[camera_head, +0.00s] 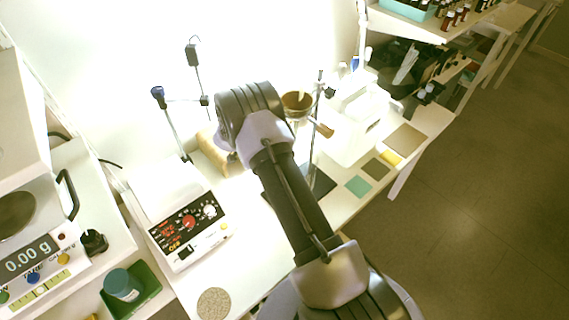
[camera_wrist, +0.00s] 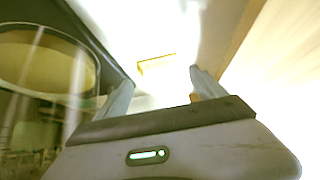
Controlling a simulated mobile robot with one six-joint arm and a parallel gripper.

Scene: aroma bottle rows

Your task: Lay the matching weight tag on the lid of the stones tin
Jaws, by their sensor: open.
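In the wrist view my gripper (camera_wrist: 160,84) is open, with a finger on each side and nothing between the tips. Beyond them lies a small pale block with yellow edges (camera_wrist: 156,66) on a bright surface; I cannot tell whether it is a weight tag. In the head view my arm hides my gripper. A teal round container (camera_head: 122,285) stands on a green tray (camera_head: 148,301) at the lower left. I cannot tell whether it is the stones tin. No tag with a readable weight shows.
A scale reading 0.00 g (camera_head: 32,256) stands at the left, beside a white device with red digits (camera_head: 188,222). A round speckled mat (camera_head: 213,303) lies at the front. Flat coloured squares, including a teal one (camera_head: 359,186), lie right of my arm. A large glass vessel (camera_wrist: 40,62) is close at left.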

